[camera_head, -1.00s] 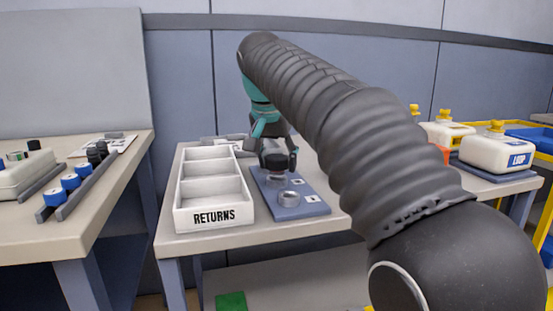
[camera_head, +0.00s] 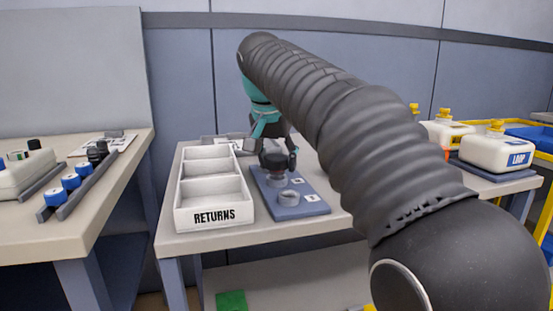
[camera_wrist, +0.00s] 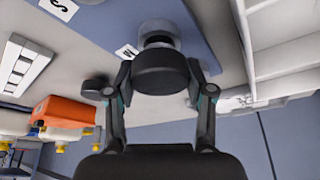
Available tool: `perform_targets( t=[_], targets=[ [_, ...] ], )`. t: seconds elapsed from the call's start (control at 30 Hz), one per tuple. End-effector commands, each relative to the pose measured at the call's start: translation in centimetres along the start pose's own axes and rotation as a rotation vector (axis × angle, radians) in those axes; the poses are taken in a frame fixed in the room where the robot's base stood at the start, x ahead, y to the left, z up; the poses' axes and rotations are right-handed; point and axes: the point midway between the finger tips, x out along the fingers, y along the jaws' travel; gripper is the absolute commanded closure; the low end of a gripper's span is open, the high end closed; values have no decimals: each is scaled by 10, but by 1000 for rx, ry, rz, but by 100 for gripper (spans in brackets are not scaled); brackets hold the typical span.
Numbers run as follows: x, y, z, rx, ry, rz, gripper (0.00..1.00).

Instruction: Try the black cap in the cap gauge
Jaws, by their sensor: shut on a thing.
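The black cap (camera_wrist: 158,76) is held between the two fingers of my gripper (camera_wrist: 158,80) in the wrist view. In the head view my gripper (camera_head: 277,160) points down over the rear part of the blue gauge board (camera_head: 314,207), with the cap (camera_head: 273,161) at its tips. The board has two grey rings. The front ring (camera_head: 288,195) is empty, and the rear ring (camera_head: 276,179) is right below the cap. The rear ring also shows just past the cap in the wrist view (camera_wrist: 156,39). Whether cap and ring touch, I cannot tell.
A white RETURNS tray (camera_head: 213,215) with empty-looking compartments stands left of the board. The left table holds a rail with blue caps (camera_head: 71,181) and a dark cap. White jugs (camera_head: 497,152) with yellow caps stand at the right. A dark round piece (camera_wrist: 96,84) lies near the board.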

Motion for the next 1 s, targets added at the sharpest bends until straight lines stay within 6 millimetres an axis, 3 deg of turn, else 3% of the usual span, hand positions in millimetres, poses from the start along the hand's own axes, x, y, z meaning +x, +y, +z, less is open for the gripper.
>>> perform_targets(
  t=[0.73,0.77,0.83,0.87,1.0],
  targets=[
    [12,0,5,0,0,0,75],
    [12,0,5,0,0,0,42],
    [11,0,5,0,0,0,24],
    [12,0,5,0,0,0,17],
    [12,0,5,0,0,0,17]
  ],
)
